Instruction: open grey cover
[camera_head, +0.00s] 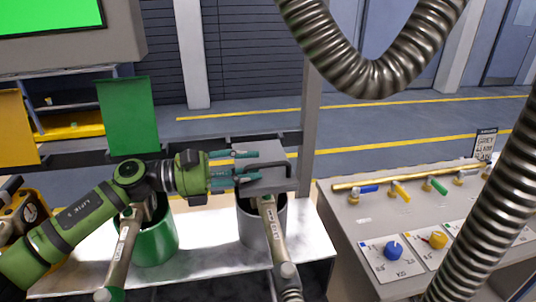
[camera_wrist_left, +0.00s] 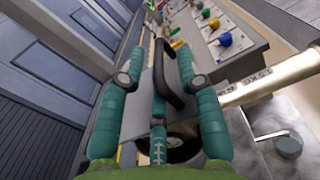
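The grey cover (camera_head: 262,150) is a flat plate with a black bar handle (camera_head: 276,166). In the head view it is above the grey bucket (camera_head: 274,225), whose dark mouth partly shows below the plate. The cover looks tilted, but its exact angle is hard to tell. My left gripper (camera_head: 236,168) reaches it from the left with its teal fingers spread. In the left wrist view, the handle (camera_wrist_left: 162,78) lies between the spread fingers of the left gripper (camera_wrist_left: 157,88), with the cover (camera_wrist_left: 138,100) behind. Contact with the handle is unclear. My right gripper is not in view.
A green cover (camera_head: 127,115) and a yellow cover (camera_head: 14,125) stand upright at left. A green bucket (camera_head: 156,243) and nozzle pipes (camera_head: 271,228) stand near. A valve console (camera_head: 362,212) is at right. Ribbed hoses (camera_head: 372,78) hang in front.

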